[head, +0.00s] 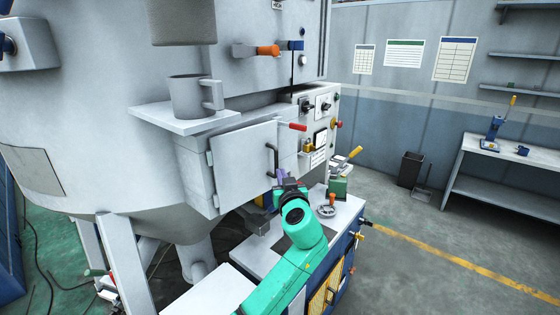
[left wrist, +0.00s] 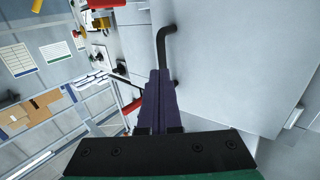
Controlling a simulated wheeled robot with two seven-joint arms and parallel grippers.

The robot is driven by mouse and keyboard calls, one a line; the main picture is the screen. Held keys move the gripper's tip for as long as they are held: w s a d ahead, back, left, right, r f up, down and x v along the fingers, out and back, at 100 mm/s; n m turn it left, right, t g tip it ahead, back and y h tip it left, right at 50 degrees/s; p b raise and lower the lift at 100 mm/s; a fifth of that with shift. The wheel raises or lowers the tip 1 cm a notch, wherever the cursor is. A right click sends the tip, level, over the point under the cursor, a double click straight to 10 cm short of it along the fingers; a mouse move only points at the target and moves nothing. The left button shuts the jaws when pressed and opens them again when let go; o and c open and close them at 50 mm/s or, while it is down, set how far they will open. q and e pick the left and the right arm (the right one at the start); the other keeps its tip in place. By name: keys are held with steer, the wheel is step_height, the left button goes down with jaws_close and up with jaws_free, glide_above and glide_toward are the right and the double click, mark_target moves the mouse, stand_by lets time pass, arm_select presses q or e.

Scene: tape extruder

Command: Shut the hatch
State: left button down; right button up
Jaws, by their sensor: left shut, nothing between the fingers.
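The hatch (head: 240,165) is a light grey square door on the machine's box, hinged on its left side, with a dark bar handle (head: 272,160) near its right edge. It seems to stand slightly out from the box; how wide the gap is, I cannot tell. In the left wrist view the hatch (left wrist: 235,60) fills the right side, with its handle (left wrist: 162,42) near the fingers. My left gripper (head: 281,178) is shut and empty, just below the handle at the hatch's lower right. Its purple fingers (left wrist: 157,78) overlap the handle's lower part; contact is unclear. My right gripper is out of view.
A grey mug (head: 190,97) stands on a shelf (head: 165,122) above the hatch. A red lever (head: 292,126) and a control panel (head: 318,115) are right of it. Open floor lies to the right.

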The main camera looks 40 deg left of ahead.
mark_target(276, 166)
arm_select(q)
steer(key=shift+w+a+r+p, duration=0.15)
steer(key=shift+w+a+p, duration=0.15)
steer(key=shift+a, duration=0.25)
steer(key=shift+w+a+r+p, duration=0.1)
steer(key=shift+w+a+p, duration=0.2)
steer(key=shift+a, duration=0.25)
steer(key=shift+w+a+f, duration=0.1)
steer(key=shift+a+f, duration=0.1)
steer(key=shift+a, duration=0.05)
steer(key=shift+d, duration=0.15)
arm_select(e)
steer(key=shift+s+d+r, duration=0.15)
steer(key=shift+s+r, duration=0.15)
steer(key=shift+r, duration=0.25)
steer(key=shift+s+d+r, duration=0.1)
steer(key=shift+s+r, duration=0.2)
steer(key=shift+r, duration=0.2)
arm_select(q)
steer(key=shift+w+f, duration=0.1)
steer(key=a+n+g+y+b, duration=0.1)
steer(key=b, duration=0.2)
steer(key=shift+w+a+g, duration=0.15)
steer(key=shift+w+g, duration=0.15)
steer(key=shift+w, duration=0.1)
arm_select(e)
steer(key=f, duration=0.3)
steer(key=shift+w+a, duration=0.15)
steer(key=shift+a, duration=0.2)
